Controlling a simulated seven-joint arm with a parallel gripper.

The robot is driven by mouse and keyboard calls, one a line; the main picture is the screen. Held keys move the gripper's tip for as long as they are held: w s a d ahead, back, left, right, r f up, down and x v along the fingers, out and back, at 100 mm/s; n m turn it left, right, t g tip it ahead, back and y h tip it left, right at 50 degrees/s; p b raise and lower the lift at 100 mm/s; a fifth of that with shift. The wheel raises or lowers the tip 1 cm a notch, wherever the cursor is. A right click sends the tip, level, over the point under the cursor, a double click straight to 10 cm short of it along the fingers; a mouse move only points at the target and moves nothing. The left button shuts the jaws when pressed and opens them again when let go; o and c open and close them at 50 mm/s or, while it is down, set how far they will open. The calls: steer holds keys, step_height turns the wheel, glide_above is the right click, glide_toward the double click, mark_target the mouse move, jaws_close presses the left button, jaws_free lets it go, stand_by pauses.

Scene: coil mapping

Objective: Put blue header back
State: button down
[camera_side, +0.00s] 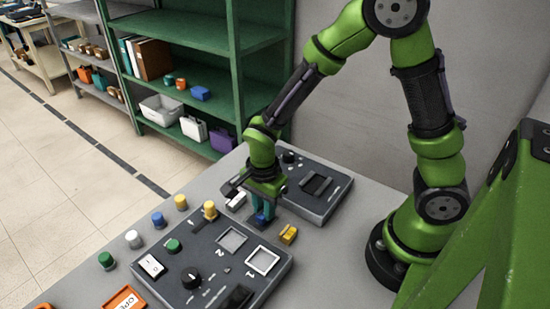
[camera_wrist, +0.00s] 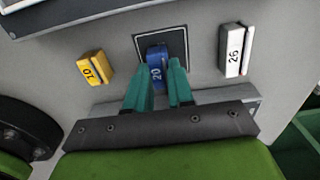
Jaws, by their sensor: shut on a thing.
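The blue header (camera_wrist: 157,55), marked 20, is between the two teal fingers of my gripper (camera_wrist: 158,80) in the wrist view. My gripper is shut on it. In the side view the blue header (camera_side: 262,219) shows below my gripper (camera_side: 264,207), low over the grey table between the two dark panels. In the wrist view a dark square with a pale outline (camera_wrist: 178,36) lies under and behind the header. I cannot tell whether the header touches it.
A yellow block (camera_side: 288,234) and a white block (camera_side: 236,201) stand on either side of the header. The front panel (camera_side: 205,262) has numbered squares 1 and 2, knobs and buttons. A second panel (camera_side: 335,200) lies behind. Coloured round pieces (camera_side: 157,219) line the table's left edge.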

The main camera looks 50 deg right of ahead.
steer(key=shift+f, duration=0.1)
steer(key=c, duration=1)
jaws_free()
step_height(320, 180, up, 12)
steer(key=shift+s+d+r+n+t+y, duration=0.35)
steer(key=shift+s+d+r+n+t, duration=0.7)
steer(key=shift+r+n, duration=1.05)
steer(key=shift+s+d+r+n+t+y, duration=0.3)
steer(key=shift+s+d+r+n+t, duration=0.35)
steer(key=shift+s+r+n+t, duration=1.4)
steer(key=shift+s+d+r+n+t+y, duration=0.45)
steer(key=shift+s+d+r+n, duration=0.7)
steer(key=shift+n, duration=1.7)
steer(key=shift+w+a+r, duration=0.3)
steer(key=shift+w, duration=0.05)
